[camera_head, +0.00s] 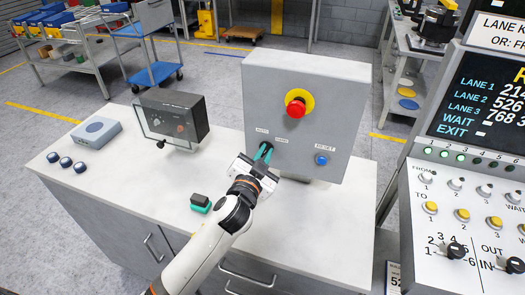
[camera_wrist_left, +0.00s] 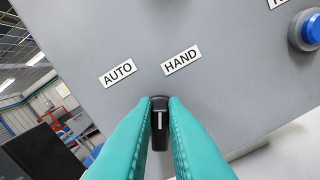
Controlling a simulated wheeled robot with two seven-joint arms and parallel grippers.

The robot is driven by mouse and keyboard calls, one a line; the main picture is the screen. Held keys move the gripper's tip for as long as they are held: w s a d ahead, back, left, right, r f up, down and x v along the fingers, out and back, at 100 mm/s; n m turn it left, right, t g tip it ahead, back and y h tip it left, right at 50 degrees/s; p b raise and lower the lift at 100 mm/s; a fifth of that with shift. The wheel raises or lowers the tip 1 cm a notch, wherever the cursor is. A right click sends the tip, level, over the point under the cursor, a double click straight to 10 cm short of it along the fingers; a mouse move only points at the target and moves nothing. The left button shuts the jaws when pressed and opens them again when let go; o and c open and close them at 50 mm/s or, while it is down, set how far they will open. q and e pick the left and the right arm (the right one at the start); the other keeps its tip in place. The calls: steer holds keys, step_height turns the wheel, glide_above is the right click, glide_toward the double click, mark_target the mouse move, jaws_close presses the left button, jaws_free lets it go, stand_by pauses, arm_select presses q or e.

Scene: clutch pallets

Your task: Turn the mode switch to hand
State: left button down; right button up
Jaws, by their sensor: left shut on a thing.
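The mode switch (camera_wrist_left: 160,122) is a small black knob with a white line, on a grey control box (camera_head: 345,110). The labels AUTO (camera_wrist_left: 118,72) and HAND (camera_wrist_left: 181,61) are above it. In the left wrist view its white line points up between the two labels, a little nearer HAND. My left gripper (camera_head: 264,153) has its teal fingers shut on the knob, one on each side; in the head view they hide most of it. My right gripper is not in view.
A red emergency button (camera_head: 296,107) on yellow is above the switch, and a blue RESET button (camera_head: 321,160) is to the right. A dark box with a clear cover (camera_head: 172,117) and a black-and-teal block (camera_head: 200,202) are on the white bench top (camera_head: 120,185).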

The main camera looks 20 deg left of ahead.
arm_select(q)
steer(key=m, duration=0.2)
steer(key=m+p, duration=0.1)
steer(key=m, duration=0.3)
steer(key=shift+d+f, duration=0.2)
steer(key=shift+d, duration=0.05)
stand_by(0.3)
steer(key=c, duration=1.5)
jaws_free()
steer(key=shift+o, duration=0.2)
steer(key=shift+f, duration=0.1)
steer(key=s+b, duration=0.2)
steer(key=s, duration=1)
steer(key=shift+a+b, duration=0.2)
steer(key=shift+b, duration=0.1)
